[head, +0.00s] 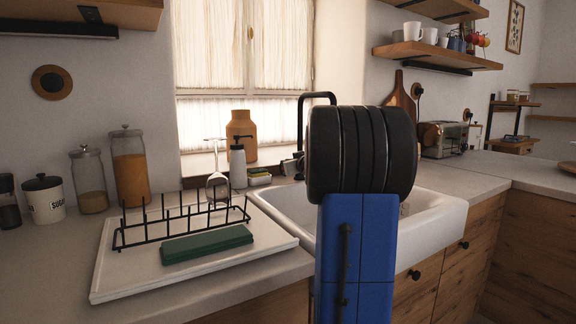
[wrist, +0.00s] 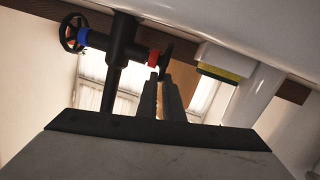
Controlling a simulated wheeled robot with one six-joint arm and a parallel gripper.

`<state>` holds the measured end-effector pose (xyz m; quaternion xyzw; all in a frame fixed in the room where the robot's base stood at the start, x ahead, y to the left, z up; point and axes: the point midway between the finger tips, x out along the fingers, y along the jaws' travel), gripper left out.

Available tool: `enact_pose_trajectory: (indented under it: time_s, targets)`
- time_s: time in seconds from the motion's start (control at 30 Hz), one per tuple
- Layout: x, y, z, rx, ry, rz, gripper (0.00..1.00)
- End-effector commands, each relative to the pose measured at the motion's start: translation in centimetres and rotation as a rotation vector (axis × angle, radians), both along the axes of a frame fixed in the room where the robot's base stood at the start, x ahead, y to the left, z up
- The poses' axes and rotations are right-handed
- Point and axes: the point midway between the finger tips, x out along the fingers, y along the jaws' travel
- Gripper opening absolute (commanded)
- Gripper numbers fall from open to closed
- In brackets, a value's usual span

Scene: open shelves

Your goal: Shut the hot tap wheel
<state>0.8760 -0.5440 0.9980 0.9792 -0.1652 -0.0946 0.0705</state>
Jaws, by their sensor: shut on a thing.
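The hot tap wheel (wrist: 167,54) is black, seen nearly edge-on beside a red band on the black tap body (wrist: 122,45) in the wrist view. My gripper (wrist: 164,82) has its fingertips at this wheel and is shut on it. The cold tap wheel (wrist: 73,33), with a blue band, stands free on the other side of the tap body. In the head view my blue and black arm hides the gripper and the hot wheel. The tap's black spout (head: 318,96) shows above the arm.
The white sink (head: 440,212) lies under and beside my arm. A black dish rack (head: 180,220) and a green block (head: 206,243) are on the white drainboard. A soap dispenser (head: 238,165) and a yellow-green sponge (wrist: 219,72) are close to the tap.

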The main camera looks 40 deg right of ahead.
Motion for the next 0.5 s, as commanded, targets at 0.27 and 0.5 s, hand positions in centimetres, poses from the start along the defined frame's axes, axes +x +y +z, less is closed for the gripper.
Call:
enact_pose_trajectory:
  time_s: [0.27, 0.5]
  targets:
    - [0.40, 0.22, -0.02, 0.016, 0.070, 0.006, 0.00]
    - [0.37, 0.01, 0.08, 0.021, 0.101, -0.002, 0.00]
